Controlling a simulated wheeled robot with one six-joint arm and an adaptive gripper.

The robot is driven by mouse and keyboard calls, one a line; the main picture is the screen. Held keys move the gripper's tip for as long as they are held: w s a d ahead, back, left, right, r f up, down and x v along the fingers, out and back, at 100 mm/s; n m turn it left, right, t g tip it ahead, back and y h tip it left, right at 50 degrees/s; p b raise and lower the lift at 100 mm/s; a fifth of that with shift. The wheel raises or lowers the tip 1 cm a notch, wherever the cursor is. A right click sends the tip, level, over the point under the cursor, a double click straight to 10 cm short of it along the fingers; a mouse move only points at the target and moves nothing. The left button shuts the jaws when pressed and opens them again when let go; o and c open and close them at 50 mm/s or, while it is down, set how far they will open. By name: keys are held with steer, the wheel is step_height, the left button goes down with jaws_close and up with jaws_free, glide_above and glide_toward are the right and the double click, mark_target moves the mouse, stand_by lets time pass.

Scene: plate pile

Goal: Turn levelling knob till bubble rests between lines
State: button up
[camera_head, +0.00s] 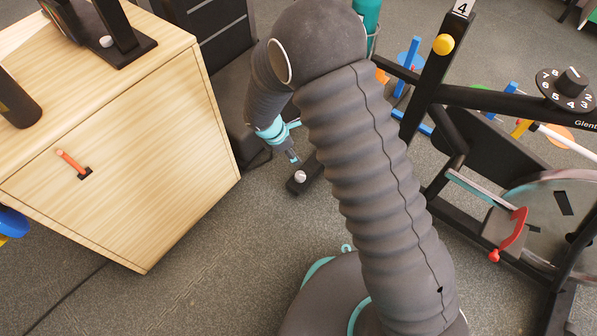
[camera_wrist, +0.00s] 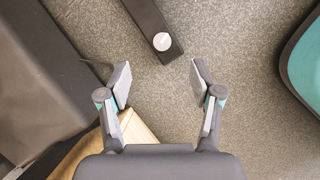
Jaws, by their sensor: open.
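A small silver knob (camera_head: 300,176) sits on the end of a black bar (camera_head: 305,185) low on the floor, partly hidden behind my arm. In the wrist view the knob (camera_wrist: 162,41) shows from above as a round pale top, near the end of the bar (camera_wrist: 146,17). My gripper (camera_wrist: 160,75) is open and empty, its two fingers spread wide. The knob lies ahead of the fingertips, roughly centred between them, with no visible contact. In the head view my gripper (camera_head: 292,150) points down close to the knob. I can make out no bubble or lines in either view.
A wooden cabinet (camera_head: 130,160) with an orange lever stands on the left. A black-framed machine (camera_head: 480,100) with a numbered dial (camera_head: 567,90), yellow knob (camera_head: 443,45) and red handle (camera_head: 515,230) stands right. A dark padded thing (camera_wrist: 40,85) lies left in the wrist view. Floor around the knob is partly clear.

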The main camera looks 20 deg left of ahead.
mark_target(300, 175)
steer(key=f, duration=0.5)
steer(key=w+d+f+n+b, duration=0.1)
steer(key=f, duration=0.5)
steer(key=w+f+n+b, duration=0.1)
steer(key=f, duration=0.4)
steer(key=shift+w+d+f, duration=0.1)
steer(key=shift+d+f, duration=0.2)
steer(key=shift+f, duration=0.1)
steer(key=shift+c, duration=0.2)
steer(key=c, duration=1.1)
